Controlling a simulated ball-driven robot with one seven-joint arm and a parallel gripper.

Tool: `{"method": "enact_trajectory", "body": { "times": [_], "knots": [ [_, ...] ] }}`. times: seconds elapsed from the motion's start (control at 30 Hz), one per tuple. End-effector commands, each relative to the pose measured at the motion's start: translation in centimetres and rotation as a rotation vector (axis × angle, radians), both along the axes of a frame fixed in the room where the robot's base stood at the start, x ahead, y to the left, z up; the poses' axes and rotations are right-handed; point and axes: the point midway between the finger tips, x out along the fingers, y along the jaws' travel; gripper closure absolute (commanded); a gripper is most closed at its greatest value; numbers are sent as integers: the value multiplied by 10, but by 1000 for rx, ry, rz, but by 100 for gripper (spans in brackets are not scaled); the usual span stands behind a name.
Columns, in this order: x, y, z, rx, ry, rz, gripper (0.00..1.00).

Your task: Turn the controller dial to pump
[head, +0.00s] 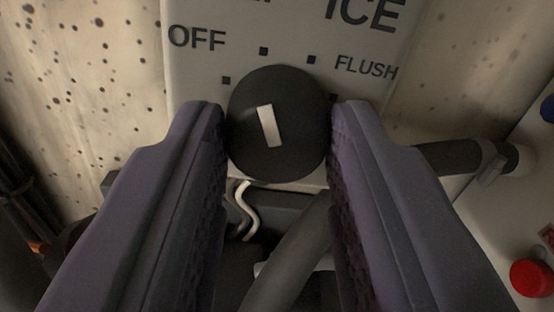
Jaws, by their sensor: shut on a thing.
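The controller dial (298,150) is a round black knob with a white bar on its face. The bar is tilted, its upper end leaning slightly left. My gripper (277,138) is shut on the dial, one purple-grey finger at its left edge and one at its right. The dial sits low on a pale controller panel (275,30). The panel reads OFF at upper left of the dial, FLUSH at upper right and ICE at the top right. Small dark square marks lie around the dial. Any pump label is cut off or hidden.
A speckled pale wall (85,80) stands behind the panel. A grey pipe (465,156) runs at the right, and a thick grey hose (290,250) passes below the dial. A red cap (531,278) is at the lower right. Dark cables (20,190) hang at the left.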

Motion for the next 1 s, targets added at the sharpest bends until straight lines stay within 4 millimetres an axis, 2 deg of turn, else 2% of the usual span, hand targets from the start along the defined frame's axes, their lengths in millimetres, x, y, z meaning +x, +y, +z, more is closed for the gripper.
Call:
{"method": "enact_trajectory", "body": {
  "times": [0.03,0.07,0.1,0.17,0.5,0.57,0.8,1.0],
  "knots": [
    [0,0,1,0,-1,0,96],
    [0,0,0,0,-1,0,61],
    [0,0,1,0,-1,0,52],
    [0,0,0,0,-1,0,40],
    [-5,-1,1,0,-1,0,40],
    [-11,-2,0,0,-1,0,40],
    [-56,-11,0,1,-2,0,40],
    [-75,-15,0,-1,-1,1,40]
  ]
}}
